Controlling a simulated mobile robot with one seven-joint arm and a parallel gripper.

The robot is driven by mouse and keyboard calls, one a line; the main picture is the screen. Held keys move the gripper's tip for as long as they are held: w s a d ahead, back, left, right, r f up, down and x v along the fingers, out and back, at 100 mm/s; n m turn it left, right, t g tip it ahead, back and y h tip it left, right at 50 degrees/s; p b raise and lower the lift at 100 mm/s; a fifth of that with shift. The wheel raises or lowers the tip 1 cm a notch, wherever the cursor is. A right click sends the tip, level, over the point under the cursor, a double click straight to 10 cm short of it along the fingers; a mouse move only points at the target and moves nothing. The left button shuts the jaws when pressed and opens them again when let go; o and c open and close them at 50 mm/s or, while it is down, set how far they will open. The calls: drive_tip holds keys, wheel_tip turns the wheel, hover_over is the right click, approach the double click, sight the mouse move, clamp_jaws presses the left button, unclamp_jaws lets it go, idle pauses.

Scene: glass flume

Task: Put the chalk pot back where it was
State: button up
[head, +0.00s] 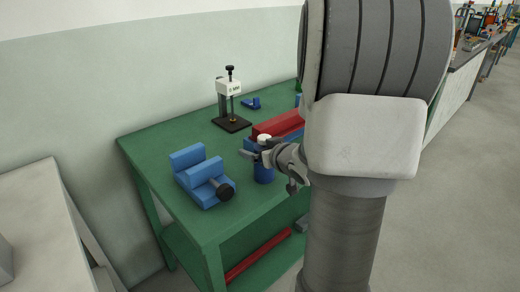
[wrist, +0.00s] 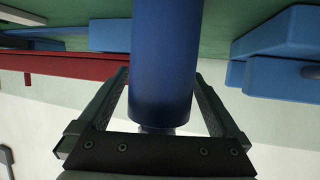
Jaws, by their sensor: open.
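A blue cylindrical pot with a pale top (head: 264,174), which looks like the chalk pot, stands upright on the green table near its front edge. In the wrist view its blue side (wrist: 164,60) fills the middle of the picture. My gripper (head: 262,154) is at the upper part of the pot. In the wrist view my gripper (wrist: 162,78) is open, with one finger on each side of the pot and a gap visible on both sides. The pot's far side is hidden.
The green table (head: 165,140) also holds a blue vise (head: 200,178) left of the pot, a red bar on a blue block (head: 280,124) behind it, and a white-headed stand (head: 230,100) farther back. Clear tabletop lies between vise and stand. A red bar (head: 258,254) lies below.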

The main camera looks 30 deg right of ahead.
drive_tip(key=shift+r, duration=0.15)
drive_tip(key=shift+s+r, duration=0.15)
drive_tip(key=shift+r, duration=0.05)
drive_tip(key=v, duration=1.1)
drive_tip(key=shift+s, duration=0.35)
drive_tip(key=shift+a, duration=0.1)
